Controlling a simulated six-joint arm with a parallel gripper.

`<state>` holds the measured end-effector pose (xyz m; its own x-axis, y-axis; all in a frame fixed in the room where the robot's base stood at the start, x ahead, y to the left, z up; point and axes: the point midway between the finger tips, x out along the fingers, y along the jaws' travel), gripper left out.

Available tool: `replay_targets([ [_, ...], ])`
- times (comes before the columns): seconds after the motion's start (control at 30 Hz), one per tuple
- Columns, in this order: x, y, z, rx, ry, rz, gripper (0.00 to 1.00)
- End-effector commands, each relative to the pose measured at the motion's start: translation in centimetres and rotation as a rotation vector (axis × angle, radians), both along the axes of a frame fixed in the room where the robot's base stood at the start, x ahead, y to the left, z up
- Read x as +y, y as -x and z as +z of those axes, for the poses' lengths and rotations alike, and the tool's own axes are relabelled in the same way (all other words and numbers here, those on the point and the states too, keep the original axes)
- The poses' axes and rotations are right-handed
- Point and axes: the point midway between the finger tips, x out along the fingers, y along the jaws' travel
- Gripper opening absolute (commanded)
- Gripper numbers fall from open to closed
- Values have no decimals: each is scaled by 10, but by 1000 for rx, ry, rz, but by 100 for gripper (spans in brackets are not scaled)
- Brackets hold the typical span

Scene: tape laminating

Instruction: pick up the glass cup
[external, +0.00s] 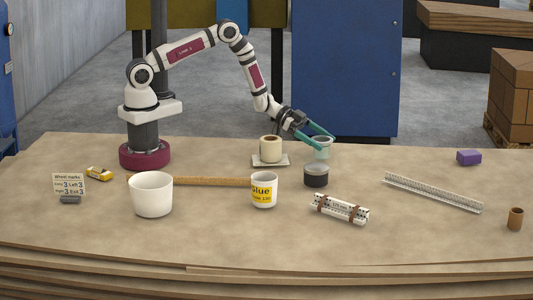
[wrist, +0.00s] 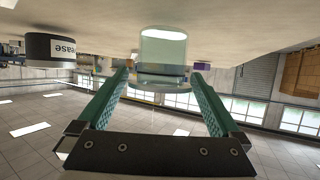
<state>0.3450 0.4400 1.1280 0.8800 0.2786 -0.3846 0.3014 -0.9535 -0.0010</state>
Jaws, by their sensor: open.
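The glass cup (external: 321,152) is a pale, see-through greenish vessel standing on the table, right of the middle in the external view. In the wrist view the glass cup (wrist: 162,50) appears upside down, centred ahead of the fingers. My gripper (external: 322,139) reaches down to it at a slant from the upper left. In the wrist view my gripper (wrist: 160,78) is open, with one teal finger on each side of the cup's near end. I cannot tell whether either finger touches the glass.
A dark jar (external: 316,177) stands close in front of the cup; its label partly shows in the wrist view (wrist: 50,47). A yellow-labelled glue pot (external: 264,190) stands nearer. The table right of the cup is mostly free.

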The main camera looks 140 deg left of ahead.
Motion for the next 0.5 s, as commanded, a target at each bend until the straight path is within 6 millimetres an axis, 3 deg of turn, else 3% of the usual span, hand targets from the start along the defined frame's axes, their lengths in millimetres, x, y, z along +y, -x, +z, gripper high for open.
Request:
replay_targets([
  [0.13,0,0,0,0,0,0,96],
  [0.5,0,1,0,0,-1,0,30],
])
